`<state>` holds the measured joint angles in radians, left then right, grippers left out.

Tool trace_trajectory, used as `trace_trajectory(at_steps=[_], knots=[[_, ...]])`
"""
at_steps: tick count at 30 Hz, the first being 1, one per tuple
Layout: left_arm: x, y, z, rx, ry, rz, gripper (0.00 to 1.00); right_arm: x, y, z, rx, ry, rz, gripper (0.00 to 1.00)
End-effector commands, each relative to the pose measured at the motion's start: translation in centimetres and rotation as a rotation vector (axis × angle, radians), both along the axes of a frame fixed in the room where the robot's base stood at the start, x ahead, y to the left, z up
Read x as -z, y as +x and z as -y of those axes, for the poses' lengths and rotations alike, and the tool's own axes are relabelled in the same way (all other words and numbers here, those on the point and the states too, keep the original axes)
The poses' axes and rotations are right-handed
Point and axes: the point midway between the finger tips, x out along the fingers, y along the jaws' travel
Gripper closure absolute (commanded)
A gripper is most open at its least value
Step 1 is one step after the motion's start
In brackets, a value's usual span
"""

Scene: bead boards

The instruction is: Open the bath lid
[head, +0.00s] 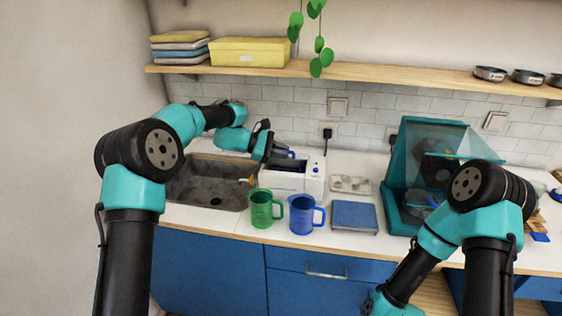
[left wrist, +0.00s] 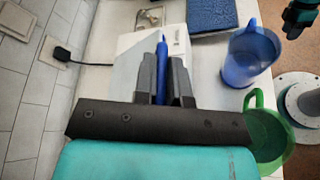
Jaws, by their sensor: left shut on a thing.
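The bath is a small white box (head: 315,180) on the counter, right of the sink. My left gripper (head: 284,154) is over its back left part, pointing down. In the left wrist view, a slim blue handle (left wrist: 162,62) stands between the two dark fingers of the left gripper (left wrist: 171,68), which are shut on it. The white bath (left wrist: 135,52) shows behind them. The gripper hides much of the lid, so I cannot tell whether it is raised. My right arm is low at the right, and its fingers are out of view.
A green mug (head: 261,208) and a blue mug (head: 301,214) stand in front of the bath. A blue flat-topped device (head: 354,216) and a pale tray (head: 351,184) are to its right. The sink (head: 205,184) is left; a teal clear-fronted machine (head: 398,190) stands farther right.

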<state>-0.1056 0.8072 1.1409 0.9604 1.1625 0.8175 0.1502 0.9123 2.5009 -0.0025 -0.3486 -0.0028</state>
Motion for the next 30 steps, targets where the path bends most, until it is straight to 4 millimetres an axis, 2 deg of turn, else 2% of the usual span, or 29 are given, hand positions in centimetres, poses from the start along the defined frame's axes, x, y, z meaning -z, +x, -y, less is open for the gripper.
trace_trajectory(at_steps=[10,25,26,30], knots=[[-1.9,1.4,0.1,0.001,0.013,-0.139,1.0,0.0,0.0,0.0,0.0,0.0,0.0,0.57],[-2.1,1.7,0.1,0.001,0.016,-0.164,1.0,0.0,0.0,0.0,0.0,0.0,0.0,0.57],[-2.1,1.7,0.1,0.001,0.016,-0.164,0.88,0.0,0.0,0.0,0.0,0.0,0.0,0.57],[-2.1,1.7,0.2,0.001,0.016,-0.164,0.74,0.0,0.0,0.0,0.0,0.0,0.0,0.57]])
